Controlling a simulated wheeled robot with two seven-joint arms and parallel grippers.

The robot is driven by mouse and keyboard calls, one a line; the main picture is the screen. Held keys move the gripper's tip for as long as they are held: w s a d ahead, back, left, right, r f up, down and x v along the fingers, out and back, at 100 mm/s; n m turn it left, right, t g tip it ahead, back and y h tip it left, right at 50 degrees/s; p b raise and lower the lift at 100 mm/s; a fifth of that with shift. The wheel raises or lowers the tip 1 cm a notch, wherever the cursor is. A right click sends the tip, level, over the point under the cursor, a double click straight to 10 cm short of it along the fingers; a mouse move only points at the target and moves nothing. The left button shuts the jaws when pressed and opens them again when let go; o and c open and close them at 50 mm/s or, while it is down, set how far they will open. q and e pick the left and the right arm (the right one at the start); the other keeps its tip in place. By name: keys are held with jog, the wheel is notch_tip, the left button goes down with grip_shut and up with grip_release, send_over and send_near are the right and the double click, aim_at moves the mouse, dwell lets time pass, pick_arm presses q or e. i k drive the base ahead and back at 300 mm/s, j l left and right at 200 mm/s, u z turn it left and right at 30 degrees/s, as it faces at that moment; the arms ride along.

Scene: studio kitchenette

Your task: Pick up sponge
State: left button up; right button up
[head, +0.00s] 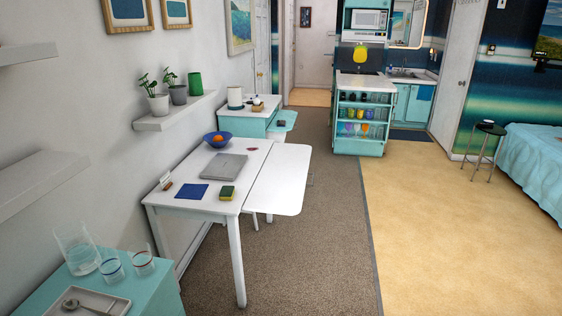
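A small sponge (227,192), yellow with a dark green top, lies flat near the front edge of the white table (258,166). It sits between a dark blue cloth (191,194) on its left and the table's raised leaf (280,185) on its right. A closed grey laptop (219,167) lies just behind it. Nothing covers the sponge. Neither of my grippers shows in the head view.
A blue bowl with orange fruit (218,142) stands at the table's back. A teal cabinet (150,285) with glasses and a tray is at front left. White shelves (35,180) jut from the left wall. Carpet (310,260) right of the table is clear.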

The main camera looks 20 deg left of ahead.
aim_at(227, 193)
jog(key=i+l+u, duration=0.1)
jog(key=i+u, duration=0.25)
jog(key=i, duration=0.2)
jog(key=i+l+u, duration=0.2)
jog(key=i+u, duration=0.2)
jog(key=i, duration=0.15)
jog(key=i+l+u, duration=0.35)
jog(key=i+l, duration=0.05)
jog(key=i, duration=0.1)
